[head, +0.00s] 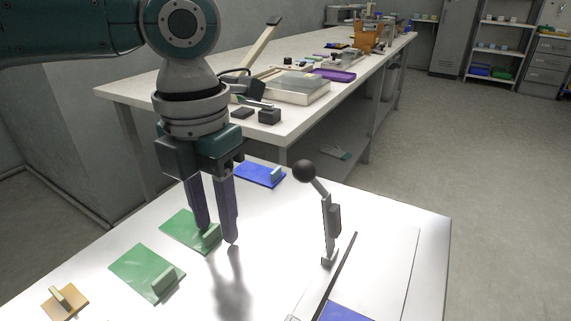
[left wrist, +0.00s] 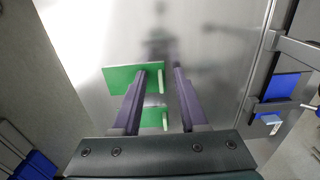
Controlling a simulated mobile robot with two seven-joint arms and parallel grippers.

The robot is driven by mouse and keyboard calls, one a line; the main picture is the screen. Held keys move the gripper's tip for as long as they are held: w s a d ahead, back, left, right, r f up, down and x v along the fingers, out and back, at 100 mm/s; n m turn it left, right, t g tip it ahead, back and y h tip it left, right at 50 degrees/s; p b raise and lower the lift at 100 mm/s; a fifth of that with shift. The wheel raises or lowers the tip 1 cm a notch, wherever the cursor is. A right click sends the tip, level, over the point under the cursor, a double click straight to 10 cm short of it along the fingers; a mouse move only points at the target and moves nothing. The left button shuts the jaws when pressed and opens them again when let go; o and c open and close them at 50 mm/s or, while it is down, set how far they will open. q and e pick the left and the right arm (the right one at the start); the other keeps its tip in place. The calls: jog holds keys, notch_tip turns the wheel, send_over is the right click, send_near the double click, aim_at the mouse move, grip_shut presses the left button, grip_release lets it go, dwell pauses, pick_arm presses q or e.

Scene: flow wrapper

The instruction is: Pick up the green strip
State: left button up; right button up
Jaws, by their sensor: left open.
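Two flat green strips, each with a short pale-green upright block at one end, lie on the white table. The farther green strip (head: 180,229) is partly hidden by my left gripper (head: 217,236); the nearer green strip (head: 142,270) lies to its front left. The left gripper points down, open and empty, with its fingers by the farther strip's block. In the left wrist view, one green strip (left wrist: 122,79) shows whole-length beside the open left gripper (left wrist: 160,71), its block between the fingers. Another green strip (left wrist: 152,117) shows partly behind the fingers. The right gripper is out of view.
A blue strip (head: 259,174) lies at the back and an orange one (head: 65,302) at the front left. A lever with a black ball (head: 304,171) rises right of the gripper. A blue piece (head: 345,312) lies near the front edge. A cluttered bench (head: 150,90) stands behind.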

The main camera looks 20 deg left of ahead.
pick_arm(q)
jog(key=shift+c, duration=0.4)
grip_shut()
